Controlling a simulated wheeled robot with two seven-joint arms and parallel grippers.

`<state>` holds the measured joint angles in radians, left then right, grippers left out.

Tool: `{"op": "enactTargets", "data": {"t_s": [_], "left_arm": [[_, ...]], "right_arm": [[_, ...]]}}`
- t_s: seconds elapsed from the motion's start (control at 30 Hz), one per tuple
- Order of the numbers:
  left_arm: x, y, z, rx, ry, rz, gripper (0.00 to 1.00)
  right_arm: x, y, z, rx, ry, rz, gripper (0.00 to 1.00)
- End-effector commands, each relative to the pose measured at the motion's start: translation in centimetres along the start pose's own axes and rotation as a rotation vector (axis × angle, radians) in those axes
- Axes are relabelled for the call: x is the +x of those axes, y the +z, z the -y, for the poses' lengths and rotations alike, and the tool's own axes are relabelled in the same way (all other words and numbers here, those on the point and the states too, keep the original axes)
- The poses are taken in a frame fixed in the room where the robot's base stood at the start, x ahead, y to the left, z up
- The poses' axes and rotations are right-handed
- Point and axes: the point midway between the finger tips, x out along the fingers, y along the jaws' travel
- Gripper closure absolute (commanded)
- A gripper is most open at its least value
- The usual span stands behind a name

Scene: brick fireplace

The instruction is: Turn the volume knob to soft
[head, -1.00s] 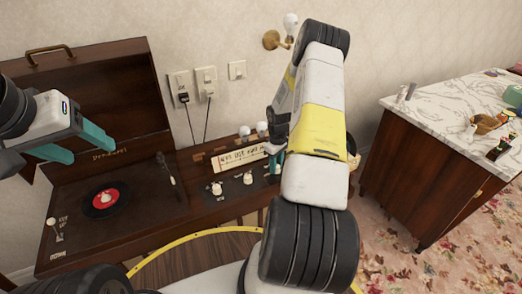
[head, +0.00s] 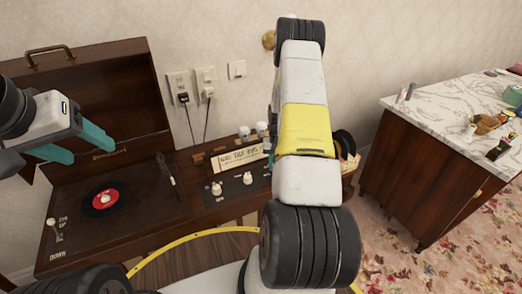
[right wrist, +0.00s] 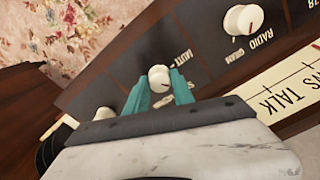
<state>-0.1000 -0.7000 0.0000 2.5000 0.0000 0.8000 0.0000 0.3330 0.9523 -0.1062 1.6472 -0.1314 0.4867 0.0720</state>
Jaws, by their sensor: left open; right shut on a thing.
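In the right wrist view my right gripper (right wrist: 160,87) is shut on a white round knob (right wrist: 158,74) with a dark pointer line, on the dark control panel. The lettering beside this knob is only partly readable. Another white knob (right wrist: 243,19), by the words RADIO and GRAM, is apart from the fingers. A further white knob (right wrist: 104,114) is partly hidden by the gripper. In the head view my right arm hides the held knob; two white knobs (head: 217,189) (head: 248,178) show left of it. My left gripper (head: 92,156) is open and empty above the record player.
The wooden record-player cabinet (head: 140,228) has its lid raised and a black record with a red label (head: 104,200). Wall plugs and cords are behind it. A marble-topped cabinet (head: 432,109) with small items stands at the right, beyond a strip of flowered carpet (head: 385,262).

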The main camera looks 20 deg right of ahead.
Motion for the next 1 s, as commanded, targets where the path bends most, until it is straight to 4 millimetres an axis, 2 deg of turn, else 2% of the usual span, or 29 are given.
{"op": "enactTargets", "data": {"t_s": [0.33, 0.9, 0.93, 1.0], "left_arm": [[0.00, 0.00, 0.00, 0.000, 0.000, 0.000, 0.38], [0.00, 0.00, 0.00, 0.000, 0.000, 0.000, 0.38], [0.00, 0.00, 0.00, 0.000, 0.000, 0.000, 0.38], [0.00, 0.00, 0.00, 0.000, 0.000, 0.000, 0.38]], "right_arm": [[-0.04, -0.01, -0.04, 0.144, 0.001, 0.000, 1.00], [-0.04, -0.01, -0.04, 0.171, 0.000, 0.000, 1.00], [-0.03, -0.01, -0.03, 0.171, 0.000, 0.000, 0.65], [-0.03, -0.01, -0.03, 0.171, 0.000, 0.000, 0.51]]}}
